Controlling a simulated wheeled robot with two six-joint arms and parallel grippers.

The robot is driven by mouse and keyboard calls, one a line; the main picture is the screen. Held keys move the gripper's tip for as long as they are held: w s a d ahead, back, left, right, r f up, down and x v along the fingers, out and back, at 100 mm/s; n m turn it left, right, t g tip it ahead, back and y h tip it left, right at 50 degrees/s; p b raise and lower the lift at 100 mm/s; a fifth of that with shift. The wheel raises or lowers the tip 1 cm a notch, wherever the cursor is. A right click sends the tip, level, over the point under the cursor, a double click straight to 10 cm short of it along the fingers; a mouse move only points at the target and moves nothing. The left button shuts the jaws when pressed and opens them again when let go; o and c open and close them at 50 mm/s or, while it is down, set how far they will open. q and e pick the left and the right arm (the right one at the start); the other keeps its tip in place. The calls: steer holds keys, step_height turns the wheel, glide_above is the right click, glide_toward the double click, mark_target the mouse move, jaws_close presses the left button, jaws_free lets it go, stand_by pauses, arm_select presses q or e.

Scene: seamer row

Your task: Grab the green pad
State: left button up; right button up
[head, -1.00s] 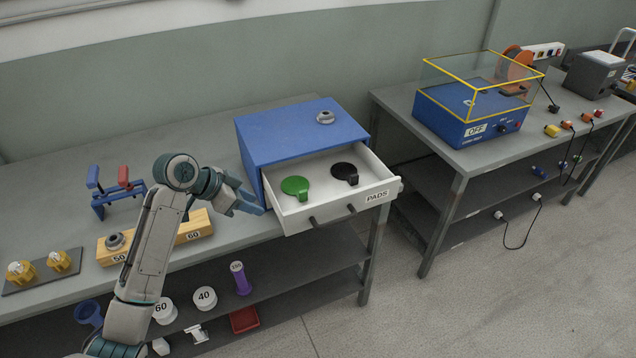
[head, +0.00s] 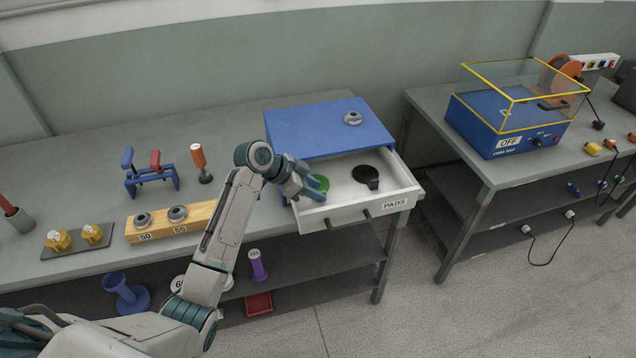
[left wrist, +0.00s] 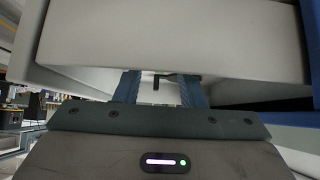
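The green pad (head: 321,183) lies in the open white drawer marked PADS (head: 344,213), partly hidden behind my left gripper. A black pad (head: 366,176) with a stub handle lies to its right in the same drawer. My left gripper (head: 312,190) is at the drawer's left side, close by the green pad. In the left wrist view its two blue fingers (left wrist: 161,90) are apart, with a small dark shape and pale drawer surfaces beyond them. My right gripper is not in view.
The drawer belongs to a blue cabinet (head: 328,128) with a grey ring on top. Left of it are a wooden block (head: 190,222), a blue stand (head: 150,179) and an orange-handled tool (head: 199,158). A second bench carries a blue machine (head: 508,125) marked OFF.

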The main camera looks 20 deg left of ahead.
arm_select(q)
steer(key=shift+x, duration=0.9)
steer(key=shift+c, duration=0.5)
jaws_close()
